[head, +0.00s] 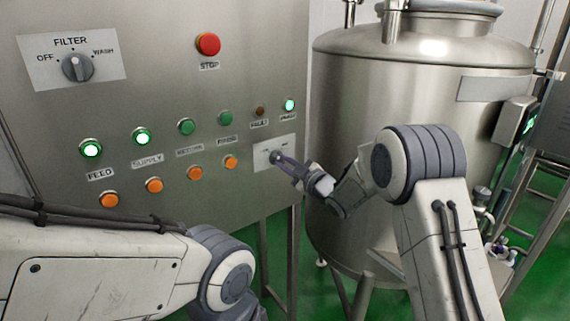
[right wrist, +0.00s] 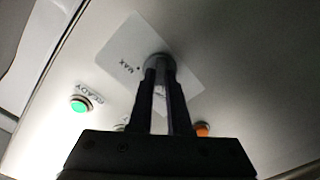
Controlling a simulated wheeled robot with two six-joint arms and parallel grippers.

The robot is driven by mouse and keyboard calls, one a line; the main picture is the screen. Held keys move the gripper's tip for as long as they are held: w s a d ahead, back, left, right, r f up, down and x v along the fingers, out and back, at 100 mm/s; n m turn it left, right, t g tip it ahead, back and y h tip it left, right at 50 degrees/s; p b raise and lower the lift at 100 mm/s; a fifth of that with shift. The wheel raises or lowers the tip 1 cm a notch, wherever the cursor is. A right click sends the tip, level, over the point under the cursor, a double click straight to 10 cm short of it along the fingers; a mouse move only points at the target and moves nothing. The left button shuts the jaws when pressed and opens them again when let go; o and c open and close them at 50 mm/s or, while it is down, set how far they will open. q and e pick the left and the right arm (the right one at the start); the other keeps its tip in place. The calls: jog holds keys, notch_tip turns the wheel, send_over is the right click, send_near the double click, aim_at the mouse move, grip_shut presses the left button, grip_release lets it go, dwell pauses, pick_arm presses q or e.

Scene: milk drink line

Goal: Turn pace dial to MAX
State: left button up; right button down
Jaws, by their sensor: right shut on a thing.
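The pace dial (right wrist: 157,63) is a small grey knob on a white plate (right wrist: 190,75), with the word MAX and a dot printed to its left in the right wrist view. In the head view the dial plate (head: 288,146) is at the lower right of the steel panel. My right gripper (head: 280,159) reaches it from the right and is shut on the dial; its fingers (right wrist: 160,75) hide much of the knob and its pointer, so I cannot tell the setting. My left arm comes in at the lower left; its gripper is out of view.
The panel (head: 150,85) carries a FILTER knob (head: 77,67), a red STOP button (head: 208,44), lit green lamps (head: 91,149) and several orange buttons (head: 154,185). An orange button (right wrist: 202,129) is close to my right fingers. A steel tank (head: 350,90) stands right of the panel.

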jog(key=m, duration=0.7)
jog(key=shift+m, duration=0.3)
jog(key=m+p, duration=0.1)
jog(key=m, duration=0.3)
jog(key=shift+m, duration=0.3)
jog(key=m+p, duration=0.2)
jog(key=m, duration=0.3)
jog(key=c, duration=0.9)
grip_release()
jog(key=shift+o, duration=0.2)
jog(key=b+v, duration=0.2)
jog(key=v, duration=0.8)
jog(key=shift+s+d+b, duration=0.15)
jog(key=shift+b, duration=0.2)
